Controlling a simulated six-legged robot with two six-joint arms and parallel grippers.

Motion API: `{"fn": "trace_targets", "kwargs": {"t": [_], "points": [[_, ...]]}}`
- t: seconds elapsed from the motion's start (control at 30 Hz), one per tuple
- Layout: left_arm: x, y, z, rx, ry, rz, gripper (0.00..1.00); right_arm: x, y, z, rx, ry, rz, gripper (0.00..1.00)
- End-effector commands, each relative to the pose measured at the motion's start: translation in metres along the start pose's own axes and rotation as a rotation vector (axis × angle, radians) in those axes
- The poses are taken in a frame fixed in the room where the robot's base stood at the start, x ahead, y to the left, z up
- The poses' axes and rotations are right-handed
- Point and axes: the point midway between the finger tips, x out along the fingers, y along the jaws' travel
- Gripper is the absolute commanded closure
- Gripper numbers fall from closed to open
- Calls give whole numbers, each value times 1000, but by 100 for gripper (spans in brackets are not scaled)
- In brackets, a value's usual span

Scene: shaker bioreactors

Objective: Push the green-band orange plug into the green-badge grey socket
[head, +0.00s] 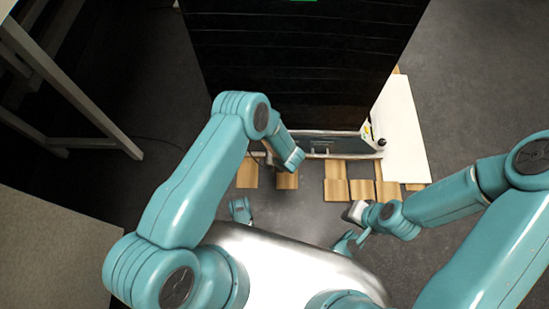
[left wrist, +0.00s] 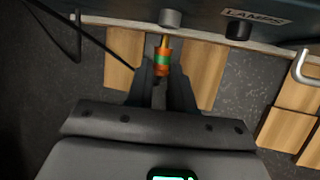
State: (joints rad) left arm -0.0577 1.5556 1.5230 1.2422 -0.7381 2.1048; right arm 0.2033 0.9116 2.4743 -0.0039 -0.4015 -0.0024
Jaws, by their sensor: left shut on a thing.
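My left gripper (left wrist: 161,76) is shut on the orange plug (left wrist: 162,68) with a green band around it. The plug's narrow yellowish tip points up in the left wrist view, toward a grey round socket (left wrist: 170,18) on the dark panel. The tip appears at the socket's lower edge; I cannot tell whether it is inside. No green badge is visible by this socket. In the head view my left arm covers the plug and socket. My right gripper (head: 355,212) is off to the right, away from the panel; its jaw state is unclear.
A black round fitting (left wrist: 238,30) sits right of the grey socket, near a LAMPS label (left wrist: 257,17). A metal handle (left wrist: 307,68) sticks out farther right. A dark cable (left wrist: 84,35) hangs at left. Wooden blocks (head: 336,190) lie below the panel.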

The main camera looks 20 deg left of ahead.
Motion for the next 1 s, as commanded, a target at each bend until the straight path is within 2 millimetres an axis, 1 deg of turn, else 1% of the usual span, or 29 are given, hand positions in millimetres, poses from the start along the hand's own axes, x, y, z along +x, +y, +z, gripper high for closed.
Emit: {"fn": "trace_targets", "kwargs": {"t": [0.43,1.0], "points": [[0,-2,1,0,-1,0,100,1,0,0,0,0,0,100],[4,-1,8,0,0,0,100,7,2,1,0,0,0,100]]}}
